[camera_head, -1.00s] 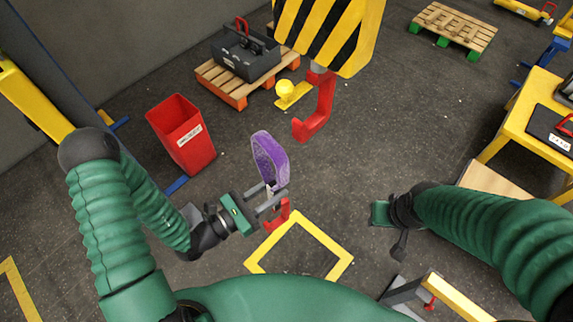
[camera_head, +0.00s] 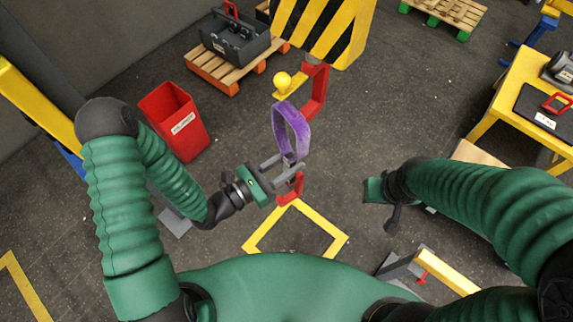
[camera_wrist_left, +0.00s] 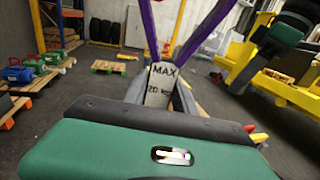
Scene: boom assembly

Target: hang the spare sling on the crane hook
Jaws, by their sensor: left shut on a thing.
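The purple sling (camera_head: 281,133) is a loop standing up from my left gripper (camera_head: 286,168). The gripper is shut on its grey lower end, which reads MAX 20 kg in the left wrist view (camera_wrist_left: 160,84); two purple straps (camera_wrist_left: 205,32) rise from it there. The red crane hook (camera_head: 318,92) hangs below the striped block (camera_head: 325,28). In the head view the loop's upper right edge lies close beside the hook's lower end; I cannot tell whether they touch. My right gripper (camera_head: 375,190) is at the right, apart from both; its jaws are not clear.
A small red hook-shaped piece (camera_head: 296,192) shows just below the left fingers; what bears it is unclear. A red bin (camera_head: 172,122) stands left. A pallet with a grey toolbox (camera_head: 233,40) is behind. A yellow table (camera_head: 512,92) stands right. A yellow floor square (camera_head: 330,251) lies in front.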

